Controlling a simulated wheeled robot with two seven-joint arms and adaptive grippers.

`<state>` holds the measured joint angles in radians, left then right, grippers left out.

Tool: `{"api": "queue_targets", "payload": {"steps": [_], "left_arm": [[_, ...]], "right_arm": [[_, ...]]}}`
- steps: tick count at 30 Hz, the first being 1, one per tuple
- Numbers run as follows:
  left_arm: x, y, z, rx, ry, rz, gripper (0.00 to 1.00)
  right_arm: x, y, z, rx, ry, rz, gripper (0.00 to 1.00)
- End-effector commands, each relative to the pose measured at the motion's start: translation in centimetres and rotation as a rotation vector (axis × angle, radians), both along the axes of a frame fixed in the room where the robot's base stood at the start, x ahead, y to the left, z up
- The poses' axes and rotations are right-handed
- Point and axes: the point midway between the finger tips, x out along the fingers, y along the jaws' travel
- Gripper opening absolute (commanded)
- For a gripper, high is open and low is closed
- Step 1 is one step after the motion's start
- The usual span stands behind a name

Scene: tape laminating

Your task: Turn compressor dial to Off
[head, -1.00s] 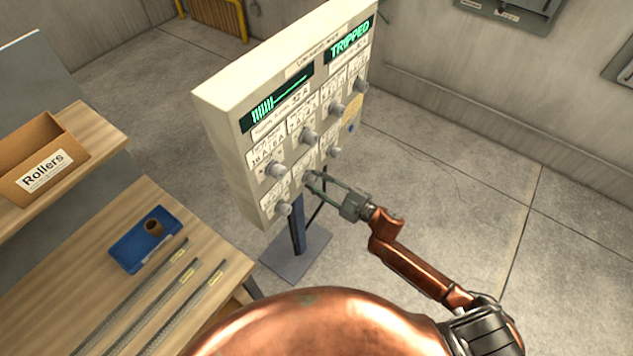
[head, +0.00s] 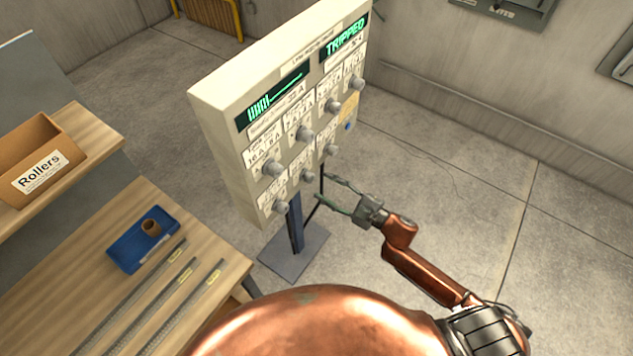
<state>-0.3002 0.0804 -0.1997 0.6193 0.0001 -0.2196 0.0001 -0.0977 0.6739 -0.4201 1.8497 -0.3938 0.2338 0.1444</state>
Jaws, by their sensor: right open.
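A cream control panel (head: 215,110) stands tilted in the picture on a blue post, with two green displays, one reading "TRIPPED" (head: 346,37). My left gripper is out of view.
A wooden workbench (head: 215,240) at the left holds a blue tray (head: 125,252) with a small brown roll and several metal strips (head: 190,310). A cardboard box labelled "Rollers" (head: 62,150) sits on a raised shelf. The floor right of the panel is clear.

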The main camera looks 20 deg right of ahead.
Motion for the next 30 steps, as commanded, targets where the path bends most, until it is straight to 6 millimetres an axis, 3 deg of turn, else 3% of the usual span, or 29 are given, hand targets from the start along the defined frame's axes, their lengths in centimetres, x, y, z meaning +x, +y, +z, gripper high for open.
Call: {"api": "queue_targets", "payload": {"steps": [6, 12, 30], "left_arm": [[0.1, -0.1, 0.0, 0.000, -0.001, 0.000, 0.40], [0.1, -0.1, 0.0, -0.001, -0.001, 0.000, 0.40], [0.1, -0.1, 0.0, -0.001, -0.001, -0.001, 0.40]], "right_arm": [[-3.5, -2.7, -0.1, -0.001, 0.003, -0.001, 0.45], [-5.1, -4.0, 0.0, -0.001, 0.001, 0.000, 0.45], [-5.4, -4.2, 0.0, 0.000, 0.000, 0.000, 0.45]]}}
